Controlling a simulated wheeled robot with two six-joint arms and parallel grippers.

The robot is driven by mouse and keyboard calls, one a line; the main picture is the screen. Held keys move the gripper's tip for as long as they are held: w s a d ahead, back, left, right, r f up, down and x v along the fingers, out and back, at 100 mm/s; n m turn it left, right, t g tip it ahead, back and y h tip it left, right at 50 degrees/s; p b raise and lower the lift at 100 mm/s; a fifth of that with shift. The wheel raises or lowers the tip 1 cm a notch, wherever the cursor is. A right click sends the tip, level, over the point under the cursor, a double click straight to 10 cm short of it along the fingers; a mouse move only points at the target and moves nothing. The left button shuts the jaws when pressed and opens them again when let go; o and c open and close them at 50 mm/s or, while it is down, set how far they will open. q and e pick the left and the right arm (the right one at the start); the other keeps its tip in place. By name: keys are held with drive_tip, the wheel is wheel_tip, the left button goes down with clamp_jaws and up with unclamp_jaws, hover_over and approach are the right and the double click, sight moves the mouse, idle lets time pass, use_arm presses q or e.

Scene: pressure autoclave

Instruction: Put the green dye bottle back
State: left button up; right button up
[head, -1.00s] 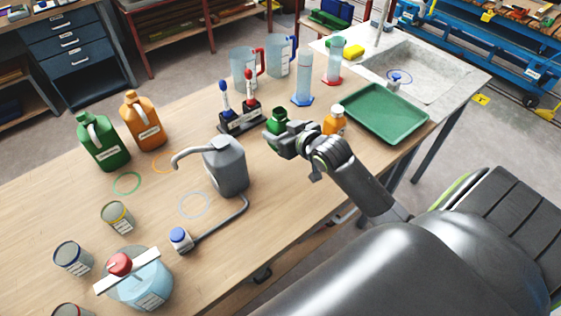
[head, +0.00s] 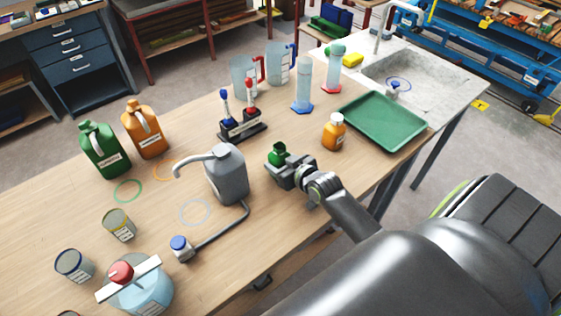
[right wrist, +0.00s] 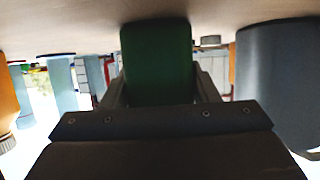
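The small green dye bottle (head: 277,152) is in the jaws of my right gripper (head: 283,165), near the middle of the wooden table, right of the grey canister. In the right wrist view, the green bottle (right wrist: 157,62) fills the space between the two fingers (right wrist: 157,92), which close on its sides. I cannot tell whether its base touches the table. The small orange bottle (head: 334,132) stands to its right, apart from it. My left gripper is not in view.
The grey canister (head: 226,175) with its hose stands close left. A pen-like stand (head: 242,127), cylinders (head: 303,88) and jugs stand behind; a green tray (head: 385,121) lies right. Large green (head: 104,151) and orange jugs (head: 145,130) stand left.

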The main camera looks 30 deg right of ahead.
drive_tip(key=o, duration=0.4)
drive_tip(key=shift+f+b, duration=0.35)
drive_tip(key=shift+b, duration=0.1)
drive_tip(key=shift+b+v, duration=1)
drive_tip(key=shift+v, duration=7.8)
drive_tip(key=shift+a+f, duration=0.15)
drive_tip(key=shift+f, duration=0.05)
